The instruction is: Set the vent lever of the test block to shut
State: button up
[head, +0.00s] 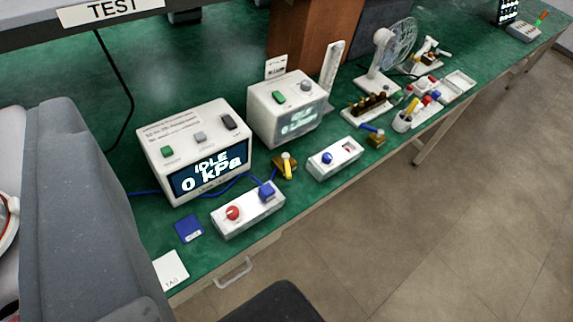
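A white block (247,211) lies near the front edge of the green bench, left of centre. It has a round red knob (233,213) on its top and a blue fitting (267,191) at its right end. A second white block (334,159) to its right has a blue knob (327,158) and a small window with red in it. I cannot tell for certain which is the test block, nor read a lever position. My gripper's fingers are not in view; a large grey part of my own arm fills the left side.
A white box (194,149) reading "IDLE 0 kPa" stands behind the first block, with a second display box (286,107) to its right. Yellow-handled valves (285,166), a fan (391,52) and trays stand along the bench (130,150). A blue card (189,229) lies in front. Open floor (440,230) lies right.

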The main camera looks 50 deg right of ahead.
aim_at(285, 156)
jog(key=z, duration=0.55)
jog(key=k, duration=0.65)
jog(key=z, duration=0.85)
jog(key=k, duration=0.7)
jog(key=z, duration=0.5)
jog(key=i, duration=1.05)
jog(key=u, duration=0.95)
jog(key=i, duration=1.15)
jog(key=u, duration=0.9)
jog(key=k, duration=0.9)
jog(key=u, duration=0.05)
